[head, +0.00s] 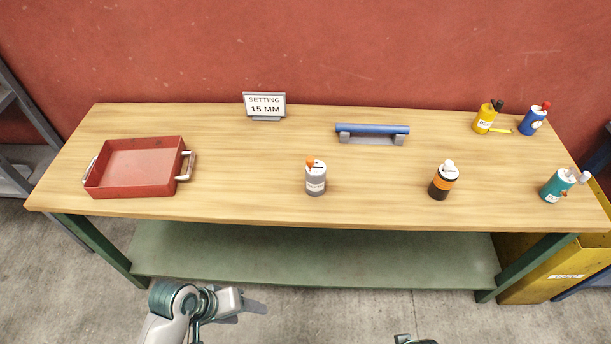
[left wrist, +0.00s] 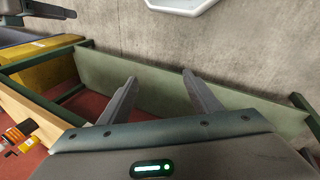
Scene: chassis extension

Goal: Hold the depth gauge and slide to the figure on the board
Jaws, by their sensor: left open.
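The board (head: 265,104) stands at the back of the workbench and reads "SETTING 15 MM". A blue bar (head: 372,129) lies across a grey two-post stand (head: 372,141) at the back, right of the board. It is the likeliest depth gauge, but I cannot make out a scale or slider. My left gripper (head: 254,304) is in front of the bench, below its top and far from the bar. In the left wrist view its fingers (left wrist: 160,88) are apart with nothing between them. Only a small piece of what seems my right gripper (head: 415,340) shows at the bottom edge.
A red tray (head: 137,190) sits at the left of the wooden bench top (head: 235,180). A grey bottle (head: 316,181) and a black-orange bottle (head: 441,186) stand near the front. Yellow, blue and teal bottles are at right. A green shelf (head: 310,255) lies below.

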